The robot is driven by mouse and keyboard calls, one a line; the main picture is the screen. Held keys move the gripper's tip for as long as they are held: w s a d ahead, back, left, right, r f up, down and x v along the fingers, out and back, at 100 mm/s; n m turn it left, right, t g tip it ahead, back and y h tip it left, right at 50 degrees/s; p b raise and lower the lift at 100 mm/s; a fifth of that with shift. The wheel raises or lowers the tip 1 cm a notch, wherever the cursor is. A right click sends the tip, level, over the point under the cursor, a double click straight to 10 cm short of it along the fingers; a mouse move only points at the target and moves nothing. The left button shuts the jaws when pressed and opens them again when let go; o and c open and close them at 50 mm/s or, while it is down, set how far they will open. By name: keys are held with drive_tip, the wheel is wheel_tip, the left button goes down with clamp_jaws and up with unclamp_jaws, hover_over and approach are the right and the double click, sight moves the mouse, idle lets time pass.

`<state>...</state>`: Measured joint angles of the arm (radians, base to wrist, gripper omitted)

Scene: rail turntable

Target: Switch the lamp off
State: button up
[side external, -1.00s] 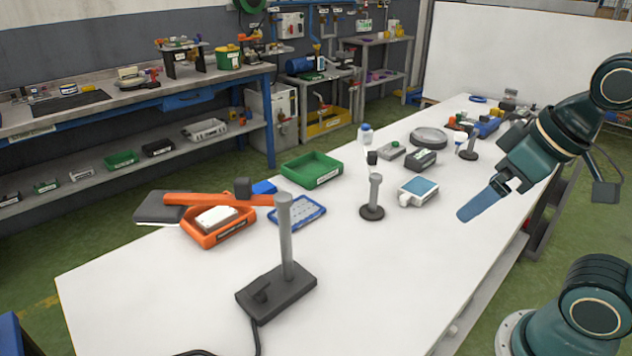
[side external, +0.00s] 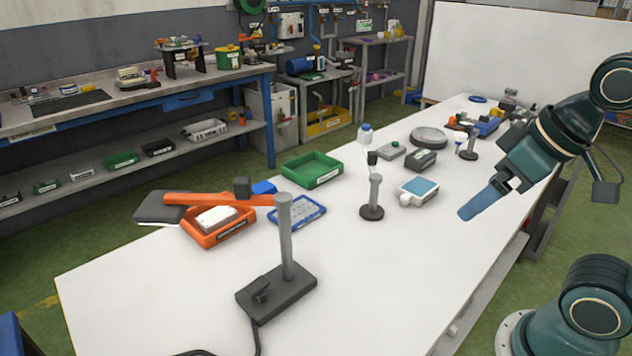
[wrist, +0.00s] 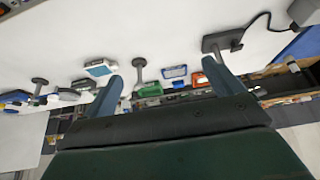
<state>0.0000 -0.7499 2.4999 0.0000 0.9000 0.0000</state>
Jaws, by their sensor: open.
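The lamp stands at the near end of the white table in the side view. It has a dark flat base (side external: 277,293), a grey upright post (side external: 285,235) and an orange arm (side external: 205,200) reaching left. A small dark raised switch (side external: 262,291) sits on the base, and a black cable leaves it. I cannot tell whether the lamp is lit. Its base (wrist: 222,40) also shows at the upper right of the wrist view. My gripper (side external: 467,214) is over the right side of the table, well apart from the lamp. In the wrist view its two blue fingers (wrist: 162,72) are spread and empty.
Two short posts (side external: 375,192) (side external: 470,145) on round bases stand farther along the table. An orange tray (side external: 216,238), a green tray (side external: 312,170), a blue-screened device (side external: 418,190) and several small items lie around them. The near right tabletop is clear.

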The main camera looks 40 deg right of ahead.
drive_tip(key=shift+r, duration=0.25)
drive_tip(key=c, duration=0.7)
drive_tip(key=shift+r, duration=0.3)
drive_tip(key=c, duration=0.4)
wheel_tip(320, 180, up, 4)
drive_tip(key=shift+w+r, duration=0.1)
drive_tip(key=shift+r, duration=0.05)
clamp_jaws()
drive_tip(key=w+a+r+g, duration=0.2)
drive_tip(key=w+a+r, duration=0.1)
drive_tip(key=w+a, duration=1.3)
drive_tip(key=w+a+f, duration=0.4)
drive_tip(key=w+a, duration=0.1)
drive_tip(key=a, duration=0.5)
wheel_tip(320, 180, down, 8)
drive_tip(key=shift+w+d+h, duration=0.15)
drive_tip(key=shift+d+h, duration=0.05)
drive_tip(key=shift+h, duration=0.1)
